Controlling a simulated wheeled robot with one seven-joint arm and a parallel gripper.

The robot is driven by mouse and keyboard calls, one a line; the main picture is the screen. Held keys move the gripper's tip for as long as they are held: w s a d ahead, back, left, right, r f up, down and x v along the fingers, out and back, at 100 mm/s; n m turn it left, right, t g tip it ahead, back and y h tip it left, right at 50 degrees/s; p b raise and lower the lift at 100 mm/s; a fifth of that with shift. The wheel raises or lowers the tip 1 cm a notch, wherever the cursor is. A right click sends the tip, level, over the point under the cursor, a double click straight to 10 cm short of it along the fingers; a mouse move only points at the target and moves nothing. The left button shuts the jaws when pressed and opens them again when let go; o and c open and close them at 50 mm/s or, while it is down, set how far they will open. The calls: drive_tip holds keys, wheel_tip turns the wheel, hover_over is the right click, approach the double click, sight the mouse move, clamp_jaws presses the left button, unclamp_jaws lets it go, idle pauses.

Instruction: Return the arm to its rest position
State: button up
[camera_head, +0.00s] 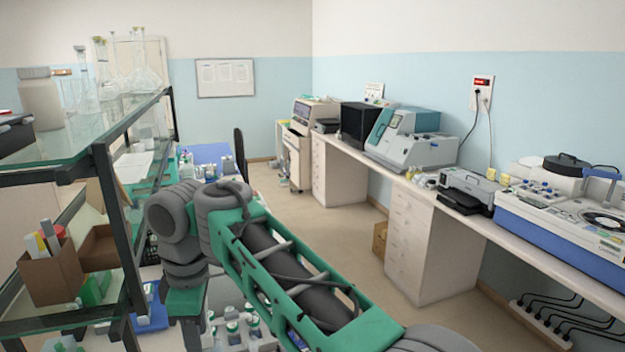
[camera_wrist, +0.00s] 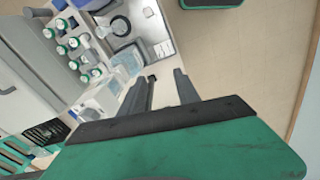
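My gripper (camera_wrist: 167,76) shows in the wrist view. Its two dark fingers stand apart with a gap between them, and nothing is held in the gap. The fingers point toward a bench edge, with the beige floor to their right. In the head view my green and grey arm (camera_head: 290,275) stretches from the lower right to the centre left, and its elbow-like grey joint lies beside the shelf. My gripper cannot be made out in the head view.
A glass-topped shelf rack (camera_head: 105,190) with flasks stands close to the arm's left. Bottles with green caps (camera_wrist: 75,45) stand on the bench in the wrist view. A long counter (camera_head: 480,225) with instruments runs along the right wall. The floor (camera_head: 290,200) between is clear.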

drive_tip(key=s+d+f+m, duration=0.1)
drive_tip(key=d+f+m, duration=0.1)
drive_tip(key=f+m, duration=0.4)
drive_tip(key=s+d+f+m, duration=0.1)
drive_tip(key=d+f+m, duration=0.25)
drive_tip(key=f, duration=0.45)
drive_tip(key=s+d+f+m+t+b, duration=0.1)
drive_tip(key=s+d+f+m, duration=0.2)
drive_tip(key=d, duration=0.8)
drive_tip(key=s+d+f+m+t+b, duration=0.1)
drive_tip(key=s+d+m+b, duration=0.2)
drive_tip(key=d, duration=0.8)
drive_tip(key=w+d+r+m+t, duration=0.1)
drive_tip(key=d+r+m, duration=0.3)
drive_tip(key=d, duration=0.4)
drive_tip(key=shift+w+d+r+m+t+h, duration=0.25)
drive_tip(key=shift+w+m+t+h, duration=0.15)
drive_tip(key=shift+t, duration=0.3)
